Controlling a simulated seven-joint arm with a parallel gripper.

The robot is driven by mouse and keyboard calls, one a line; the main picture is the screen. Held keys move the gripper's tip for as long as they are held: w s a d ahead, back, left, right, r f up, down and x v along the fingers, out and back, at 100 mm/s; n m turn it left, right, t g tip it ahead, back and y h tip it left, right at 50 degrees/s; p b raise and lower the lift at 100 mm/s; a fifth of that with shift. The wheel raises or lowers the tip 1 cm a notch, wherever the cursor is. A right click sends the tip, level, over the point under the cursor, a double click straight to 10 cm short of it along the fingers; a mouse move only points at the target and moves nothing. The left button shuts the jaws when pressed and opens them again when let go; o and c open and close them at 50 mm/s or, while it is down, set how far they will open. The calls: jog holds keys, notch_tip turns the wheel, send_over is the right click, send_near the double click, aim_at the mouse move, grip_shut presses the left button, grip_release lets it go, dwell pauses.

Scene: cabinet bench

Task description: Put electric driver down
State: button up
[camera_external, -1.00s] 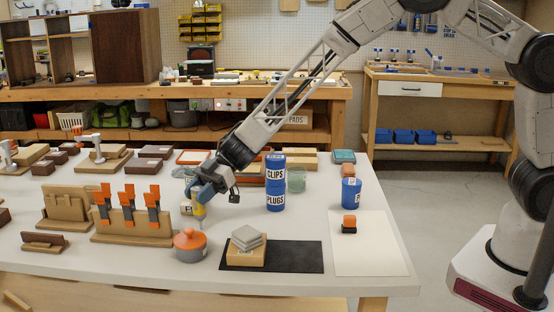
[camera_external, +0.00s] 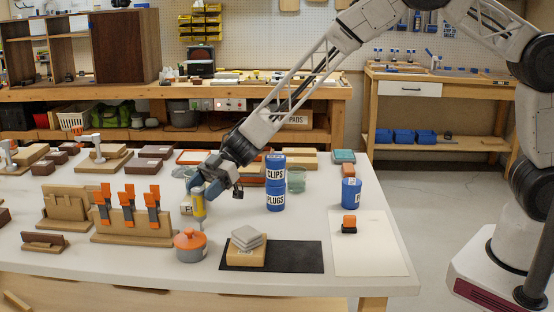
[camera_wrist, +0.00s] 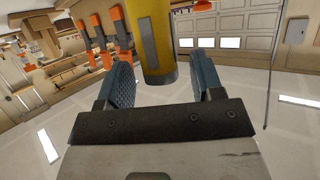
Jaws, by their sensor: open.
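The electric driver (camera_external: 198,205) is a yellow upright cylinder with a grey tip, standing on the white table between the orange-handled clamps and the blue tins. In the wrist view the driver's yellow body (camera_wrist: 152,45) with a grey strip rises just beyond my fingers. My gripper (camera_external: 204,190) is beside the driver's upper part, on its right. In the wrist view my gripper's two blue pads (camera_wrist: 165,82) are spread wide, with a gap around the driver and no visible contact. The driver's lower end is small in the external view.
Blue tins labelled CLIPS and PLUGS (camera_external: 275,183) stand to the right. A wooden rack with orange clamps (camera_external: 130,232) is to the left. The white sheet (camera_external: 368,255) has bare room.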

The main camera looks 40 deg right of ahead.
jog(key=v, duration=1)
jog(key=shift+d+r, duration=0.1)
dwell(0.6)
